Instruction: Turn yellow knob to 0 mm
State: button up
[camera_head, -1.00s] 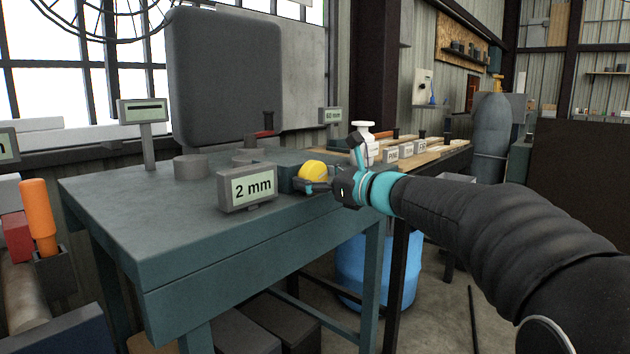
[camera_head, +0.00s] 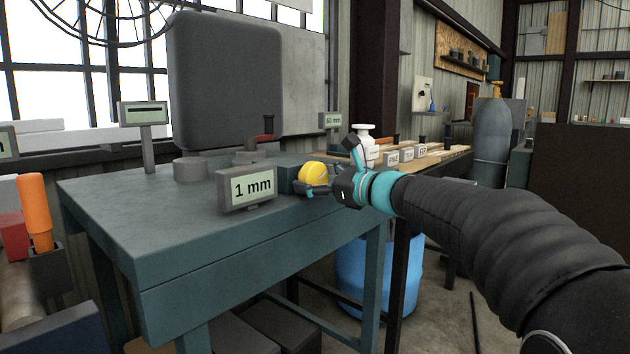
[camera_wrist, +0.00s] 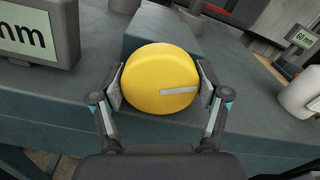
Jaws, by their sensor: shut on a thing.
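The yellow knob (camera_head: 313,173) sits on the front of a dark teal block (camera_head: 288,178) at the right end of the workbench. In the wrist view the knob (camera_wrist: 160,78) fills the middle, with a pale grey pointer mark running from near its centre to the right. My gripper (camera_wrist: 160,88) is shut on the knob, one finger pad at its left side and one at its right. In the head view my gripper (camera_head: 325,185) reaches the knob from the right. The display (camera_head: 247,188) left of the knob reads "1 mm".
The teal workbench (camera_head: 130,215) has clear top space at its left front. A blue barrel (camera_head: 375,275) stands on the floor under my arm. Another display (camera_head: 330,120) reads 60 mm.

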jog(key=shift+n+b, duration=0.5)
jog(key=shift+b, duration=0.05)
dwell(2.5)
jog(key=o, duration=1.2)
jog(key=shift+c, duration=0.2)
jog(key=v, duration=1.2)
jog(key=shift+s, duration=0.15)
